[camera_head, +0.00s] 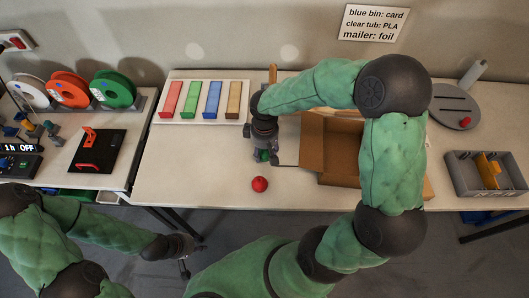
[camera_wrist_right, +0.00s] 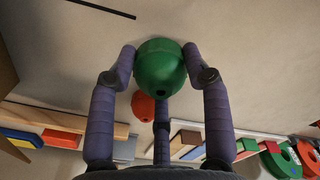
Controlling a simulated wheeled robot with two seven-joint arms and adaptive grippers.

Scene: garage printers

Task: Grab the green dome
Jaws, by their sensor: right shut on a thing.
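The green dome (camera_wrist_right: 160,65) is large between the fingers of my right gripper (camera_wrist_right: 162,72) in the right wrist view, with fingers on both sides and one below. In the head view, a little of the green dome (camera_head: 262,156) shows below the right gripper (camera_head: 263,148), over the front middle of the table. The right gripper is shut on it. I cannot tell whether the dome touches the tabletop. My left gripper (camera_head: 186,249) is low at the lower left, in front of the table; its jaw state is unclear.
A red dome (camera_head: 260,184) sits near the table's front edge, close to the right gripper. An open cardboard box (camera_head: 313,140) stands to the right, partly behind my arm. A tray with coloured bars (camera_head: 204,120) lies behind left. A grey divided bin (camera_head: 460,176) is far right.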

